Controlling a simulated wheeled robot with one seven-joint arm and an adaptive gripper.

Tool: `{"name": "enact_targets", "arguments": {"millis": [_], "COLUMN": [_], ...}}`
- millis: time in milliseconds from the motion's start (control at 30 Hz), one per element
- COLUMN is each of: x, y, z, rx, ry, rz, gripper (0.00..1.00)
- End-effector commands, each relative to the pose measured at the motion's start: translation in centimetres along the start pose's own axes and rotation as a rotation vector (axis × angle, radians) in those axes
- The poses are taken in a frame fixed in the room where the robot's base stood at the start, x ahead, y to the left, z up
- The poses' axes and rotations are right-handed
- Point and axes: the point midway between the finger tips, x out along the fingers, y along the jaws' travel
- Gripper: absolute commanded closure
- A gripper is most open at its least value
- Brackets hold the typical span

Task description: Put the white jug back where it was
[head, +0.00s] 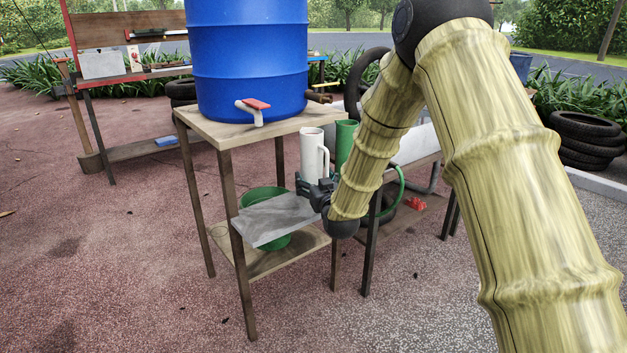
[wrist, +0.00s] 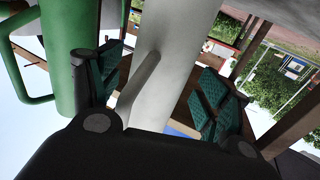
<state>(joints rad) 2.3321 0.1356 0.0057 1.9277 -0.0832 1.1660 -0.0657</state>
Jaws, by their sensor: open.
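The white jug (head: 314,152) is upright, just below and in front of the wooden stand's top, with its handle on its right side. Its base is partly hidden by my gripper, at the back edge of the grey plate (head: 275,219); I cannot tell just what it rests on. My gripper (head: 311,186) is open at the jug's lower part. In the wrist view the white jug (wrist: 178,55) passes between the spread fingers (wrist: 160,92), its handle pointing toward the palm. Gaps show between the finger pads and the jug.
A green jug (head: 346,144) stands close to the right of the white one; it shows left in the wrist view (wrist: 65,65). A blue barrel (head: 248,60) with a tap (head: 254,110) stands on the wooden stand (head: 205,130). A green basin (head: 264,200) sits below.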

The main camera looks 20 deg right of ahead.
Motion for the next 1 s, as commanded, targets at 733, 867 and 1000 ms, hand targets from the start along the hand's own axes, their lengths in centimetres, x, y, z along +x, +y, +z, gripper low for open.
{"name": "enact_targets", "arguments": {"millis": [733,867,1000], "x": [-11.0,-11.3,-11.7], "y": [0.0,0.0,-0.1], "z": [0.0,0.0,1.0], "rx": [0.000,0.000,0.000], "ry": [-0.002,-0.001,-0.023], "rz": [0.000,0.000,-0.001], "gripper": [0.23,0.23,0.23]}}
